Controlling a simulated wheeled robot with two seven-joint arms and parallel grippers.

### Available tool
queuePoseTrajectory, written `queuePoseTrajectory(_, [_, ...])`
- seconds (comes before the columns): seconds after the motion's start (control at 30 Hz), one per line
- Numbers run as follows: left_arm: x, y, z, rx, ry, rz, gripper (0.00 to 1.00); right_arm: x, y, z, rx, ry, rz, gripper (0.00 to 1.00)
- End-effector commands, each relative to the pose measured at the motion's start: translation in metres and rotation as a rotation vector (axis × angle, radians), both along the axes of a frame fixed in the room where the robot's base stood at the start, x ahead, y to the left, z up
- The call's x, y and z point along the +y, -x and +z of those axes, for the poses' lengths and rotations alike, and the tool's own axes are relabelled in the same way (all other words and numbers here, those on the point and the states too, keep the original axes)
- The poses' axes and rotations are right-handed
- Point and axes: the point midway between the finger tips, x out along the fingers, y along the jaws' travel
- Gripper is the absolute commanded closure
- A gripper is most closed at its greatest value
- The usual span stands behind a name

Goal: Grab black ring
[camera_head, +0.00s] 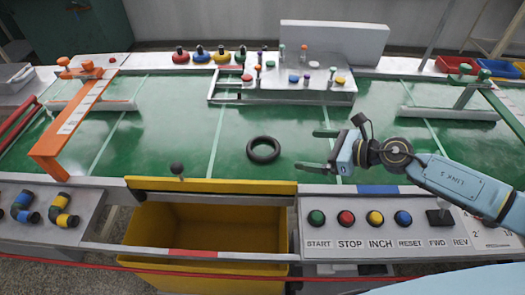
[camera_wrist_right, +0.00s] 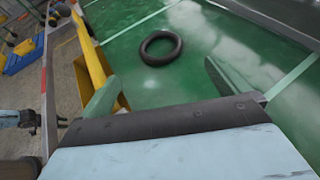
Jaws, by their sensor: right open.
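The black ring (camera_head: 263,149) lies flat on the green work surface (camera_head: 190,150), near the middle of the head view. In the right wrist view the black ring (camera_wrist_right: 162,48) is ahead of the jaws, between the lines of the two fingers and apart from them. My right gripper (camera_head: 308,149) is open and empty to the right of the ring, its fingers pointing left toward it. The same gripper shows in the right wrist view (camera_wrist_right: 158,85) with its fingers spread wide.
A yellow bin (camera_head: 205,225) sits below the front edge. A button panel (camera_head: 385,218) stands front right. An orange bar (camera_head: 72,128) is at left. A white platform with small colored parts (camera_head: 290,85) stands behind the ring. The surface around the ring is clear.

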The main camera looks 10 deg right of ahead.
Motion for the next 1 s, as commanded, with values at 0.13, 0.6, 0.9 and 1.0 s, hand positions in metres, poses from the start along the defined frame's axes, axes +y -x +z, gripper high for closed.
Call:
queuePoseTrajectory(0.13, [0.002,0.001,-0.001,0.001,-0.002,-0.002,0.64,0.012,-0.011,-0.006,-0.003,-0.007,-0.002,0.00])
queuePoseTrajectory(0.6, [0.000,-0.006,-0.001,-0.004,-0.002,0.001,0.64,0.057,-0.051,-0.033,0.000,-0.006,-0.003,0.00])
queuePoseTrajectory(0.9, [-0.004,-0.032,0.003,-0.023,0.000,0.010,0.64,0.084,-0.070,-0.056,-0.001,-0.007,-0.003,0.00])
queuePoseTrajectory(1.0, [-0.005,-0.038,0.005,-0.026,0.000,0.013,0.64,0.090,-0.077,-0.059,0.000,-0.007,-0.003,0.00])
